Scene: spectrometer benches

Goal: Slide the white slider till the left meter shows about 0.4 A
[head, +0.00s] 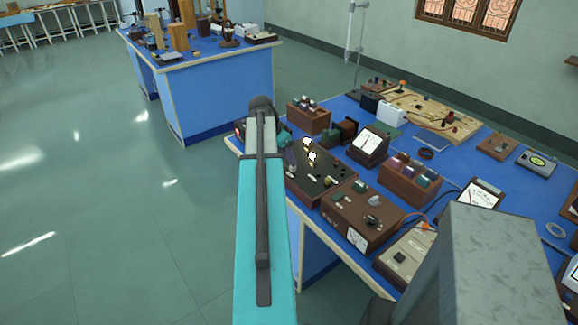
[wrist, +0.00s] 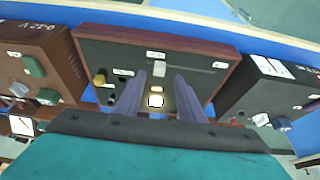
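A dark panel box with a wooden rim (head: 322,178) stands at the near left edge of the blue bench; it also fills the middle of the wrist view (wrist: 110,58). The white slider (wrist: 159,69) appears as a small pale block beside a grey slot on this panel. My gripper (wrist: 160,76) is open, its two purple fingers apart over the panel, with the slider seen between their tips. Contact cannot be told. In the head view my gripper (head: 291,156) is partly hidden by my arm. A slanted meter (head: 370,142) stands behind the panel; its reading is too small to tell.
A brown box with a meter face (head: 350,212) stands right of the panel, and another meter (head: 481,193) stands farther right. A block with coloured terminals (head: 409,180) lies between. Open floor lies left.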

